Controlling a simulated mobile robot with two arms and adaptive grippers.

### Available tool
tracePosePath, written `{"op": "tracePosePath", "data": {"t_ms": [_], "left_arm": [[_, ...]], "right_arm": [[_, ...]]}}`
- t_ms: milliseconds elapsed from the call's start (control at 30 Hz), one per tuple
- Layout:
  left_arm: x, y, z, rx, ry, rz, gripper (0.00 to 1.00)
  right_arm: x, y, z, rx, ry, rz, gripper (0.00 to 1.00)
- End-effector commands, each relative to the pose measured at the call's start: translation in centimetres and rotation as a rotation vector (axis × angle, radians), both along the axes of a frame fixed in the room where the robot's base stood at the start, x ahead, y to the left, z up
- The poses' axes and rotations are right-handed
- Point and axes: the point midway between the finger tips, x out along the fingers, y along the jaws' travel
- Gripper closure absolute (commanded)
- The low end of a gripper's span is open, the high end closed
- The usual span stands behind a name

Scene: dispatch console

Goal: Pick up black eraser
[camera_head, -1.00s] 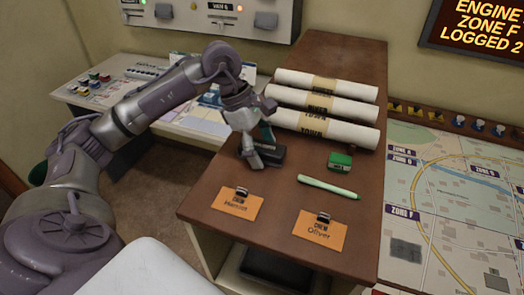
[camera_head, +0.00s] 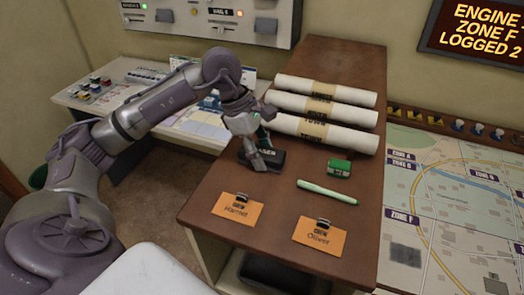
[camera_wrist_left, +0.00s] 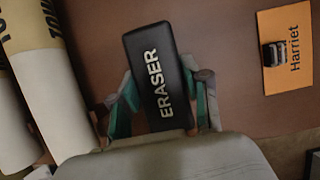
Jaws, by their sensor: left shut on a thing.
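The black eraser (camera_head: 268,160) lies at the left edge of the brown desk top, below the rolled papers. In the left wrist view the eraser (camera_wrist_left: 158,78) shows its white "ERASER" lettering. My left gripper (camera_head: 260,158) is down at the eraser, its fingers partly covering it. In the wrist view the left gripper (camera_wrist_left: 163,98) has one finger on each side of the eraser's near part, shut on it. I cannot tell whether the eraser is lifted off the desk. My right gripper is not in view.
Three rolled papers (camera_head: 322,111) lie behind the eraser. A green sharpener-like block (camera_head: 339,168) and a pale green marker (camera_head: 327,192) lie to its right. Orange name cards, Harriet (camera_head: 237,211) and Oliver (camera_head: 319,236), lie in front. A map table (camera_head: 455,215) stands at right.

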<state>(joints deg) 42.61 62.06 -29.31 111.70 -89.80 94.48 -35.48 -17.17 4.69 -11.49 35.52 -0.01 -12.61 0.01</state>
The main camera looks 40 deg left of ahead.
Motion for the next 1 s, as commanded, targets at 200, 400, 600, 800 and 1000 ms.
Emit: {"op": "tracePosePath", "data": {"t_ms": [200,400,600,800,1000], "left_arm": [[0.2,0.0,2.7,-0.002,-0.011,0.0,0.88],[0.0,-3.0,5.8,-0.004,-0.013,-0.009,0.88],[-0.2,-7.4,8.5,-0.002,-0.01,-0.008,0.88],[-0.3,-10.4,10.4,-0.001,-0.006,-0.003,0.88],[-0.4,-11.6,11.2,-0.001,-0.003,0.0,0.88]], "right_arm": [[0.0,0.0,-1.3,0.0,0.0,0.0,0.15],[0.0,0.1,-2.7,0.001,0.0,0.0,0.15],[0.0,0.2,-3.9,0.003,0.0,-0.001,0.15],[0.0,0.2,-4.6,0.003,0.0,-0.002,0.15],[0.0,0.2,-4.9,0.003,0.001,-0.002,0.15]]}}
